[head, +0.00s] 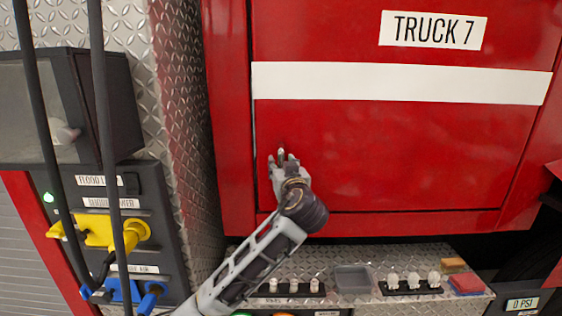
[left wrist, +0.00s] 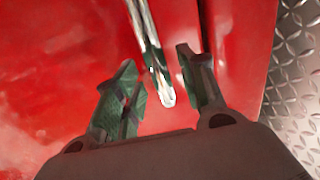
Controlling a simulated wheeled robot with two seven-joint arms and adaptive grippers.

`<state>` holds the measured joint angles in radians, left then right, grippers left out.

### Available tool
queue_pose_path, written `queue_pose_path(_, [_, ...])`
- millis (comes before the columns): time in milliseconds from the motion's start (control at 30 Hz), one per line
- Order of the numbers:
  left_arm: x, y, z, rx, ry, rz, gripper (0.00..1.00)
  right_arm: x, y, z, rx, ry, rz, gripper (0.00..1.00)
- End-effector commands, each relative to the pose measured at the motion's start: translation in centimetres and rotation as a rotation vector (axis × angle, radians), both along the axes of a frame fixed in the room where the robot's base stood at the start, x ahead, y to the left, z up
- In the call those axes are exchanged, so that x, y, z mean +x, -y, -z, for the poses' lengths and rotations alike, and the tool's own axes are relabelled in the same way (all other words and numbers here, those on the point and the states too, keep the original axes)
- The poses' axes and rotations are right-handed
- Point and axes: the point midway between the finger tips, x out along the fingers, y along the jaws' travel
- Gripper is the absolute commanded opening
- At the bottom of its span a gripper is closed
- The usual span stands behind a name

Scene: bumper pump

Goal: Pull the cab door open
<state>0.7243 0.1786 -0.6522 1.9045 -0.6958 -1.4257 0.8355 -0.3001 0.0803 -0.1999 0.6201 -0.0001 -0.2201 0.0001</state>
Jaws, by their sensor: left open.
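The red cab door (head: 390,150) with a white stripe and a "TRUCK 7" label fills the middle of the head view. It looks shut, its left edge by the red frame. A shiny metal door handle (left wrist: 150,50) shows in the left wrist view. My left gripper (head: 281,160) is at the door's lower left, in front of the handle. In the left wrist view its two fingers (left wrist: 165,85) are apart, with the handle's end between them; I cannot tell whether they touch it. The gripper hides much of the handle in the head view. My right gripper is not in view.
A diamond-plate ledge (head: 345,298) below the door holds white knobs, a grey tray (head: 352,279) and a red sponge-like block (head: 467,284). A dark panel (head: 110,225) with yellow and blue plugs and hanging black hoses (head: 108,130) stands at the left.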

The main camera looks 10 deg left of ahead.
Motion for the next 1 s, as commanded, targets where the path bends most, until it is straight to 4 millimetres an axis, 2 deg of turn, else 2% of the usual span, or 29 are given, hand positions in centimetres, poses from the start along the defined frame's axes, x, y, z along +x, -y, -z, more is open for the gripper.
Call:
queue_pose_path(233, [1.6, -0.7, 0.0, 0.001, 0.0, -0.001, 0.41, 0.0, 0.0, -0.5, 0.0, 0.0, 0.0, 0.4])
queue_pose_path(600, [1.8, -0.8, 0.0, 0.0, 0.0, -0.001, 0.39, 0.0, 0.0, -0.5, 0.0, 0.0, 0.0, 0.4])
queue_pose_path(900, [1.8, -0.8, 0.0, 0.0, 0.0, -0.001, 0.01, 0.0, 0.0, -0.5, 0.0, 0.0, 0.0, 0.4])
queue_pose_path(1000, [1.8, -0.8, 0.0, 0.0, 0.0, -0.001, 0.0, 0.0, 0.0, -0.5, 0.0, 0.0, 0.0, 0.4])
